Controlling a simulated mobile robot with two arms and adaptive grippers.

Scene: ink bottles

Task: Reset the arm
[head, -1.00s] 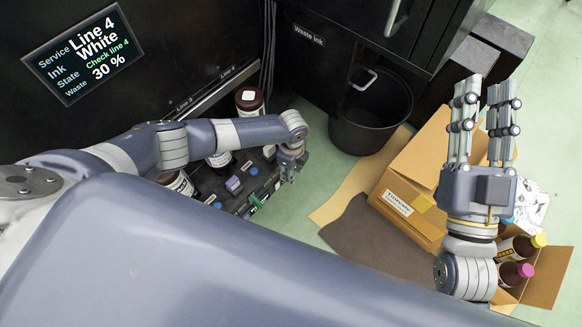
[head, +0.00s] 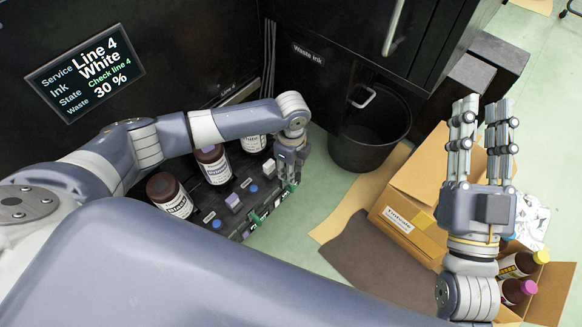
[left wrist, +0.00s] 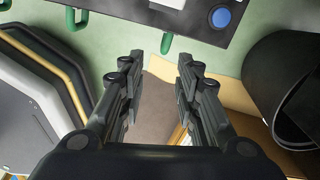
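My left arm reaches across the black ink station from the left in the head view. Its gripper (head: 290,178) points down at the right end of the station's front panel. In the left wrist view its two fingers (left wrist: 160,85) are apart with nothing between them. My right gripper (head: 482,125) points up at the right of the head view, above the cardboard boxes. Its two fingers stand apart with a gap between them, and it is empty.
Several brown ink bottles (head: 213,166) stand in the station. A black waste bin (head: 371,130) stands beyond my left gripper. A cardboard box (head: 410,195) is at the right, with bottles (head: 517,265) in an open box below my right gripper.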

